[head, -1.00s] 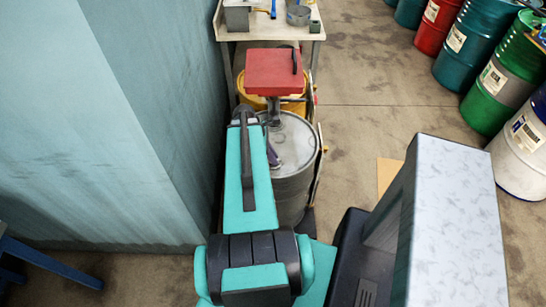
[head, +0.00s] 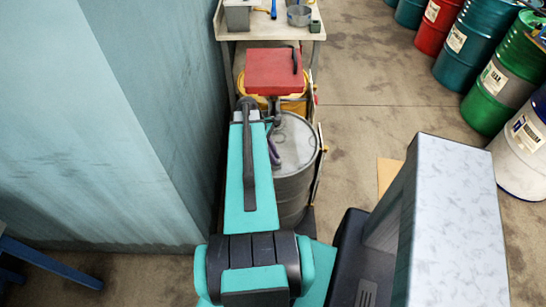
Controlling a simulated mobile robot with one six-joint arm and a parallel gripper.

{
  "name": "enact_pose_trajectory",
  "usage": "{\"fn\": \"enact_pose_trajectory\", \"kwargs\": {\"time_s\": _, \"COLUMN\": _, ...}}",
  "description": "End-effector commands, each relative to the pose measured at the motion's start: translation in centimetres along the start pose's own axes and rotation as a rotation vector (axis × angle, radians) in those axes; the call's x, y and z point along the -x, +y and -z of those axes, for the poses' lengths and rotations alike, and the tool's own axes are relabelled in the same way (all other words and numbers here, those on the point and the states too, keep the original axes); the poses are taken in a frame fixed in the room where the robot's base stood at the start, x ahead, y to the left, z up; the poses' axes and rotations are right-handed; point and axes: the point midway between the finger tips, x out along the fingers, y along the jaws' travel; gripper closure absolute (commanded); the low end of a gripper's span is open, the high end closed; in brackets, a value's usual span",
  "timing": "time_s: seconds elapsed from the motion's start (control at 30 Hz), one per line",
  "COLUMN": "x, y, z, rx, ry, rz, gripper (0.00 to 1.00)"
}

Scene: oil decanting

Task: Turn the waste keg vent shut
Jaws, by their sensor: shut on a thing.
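A grey steel drum (head: 295,155) with a pale lid stands beyond my arm in the head view. My teal forearm crosses in front of its left side and hides part of the lid. A slim dark piece lies along the lid's left edge, and I cannot tell whether it is part of my wrist or a fitting. No vent can be made out. My gripper's fingers are hidden behind the forearm or too small to tell. The grey drum carries no readable label, so I cannot confirm that it is the waste keg.
A red box-like thing (head: 273,72) stands above a yellow container (head: 292,105) behind the drum. A bench (head: 265,30) with small items is at the back. A blue-green wall (head: 150,120) is close on the left. Coloured drums (head: 490,115) line the right; floor between is mostly clear.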

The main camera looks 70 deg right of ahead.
Motion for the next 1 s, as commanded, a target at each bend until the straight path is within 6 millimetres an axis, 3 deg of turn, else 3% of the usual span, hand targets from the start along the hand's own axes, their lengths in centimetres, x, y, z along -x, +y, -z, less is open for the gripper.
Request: {"fn": "enact_pose_trajectory", "kwargs": {"time_s": 1.0, "x": -0.24, "y": 0.75, "z": -0.34, "rx": -0.887, "ry": 0.001, "rz": 0.367, "gripper": 1.00}}
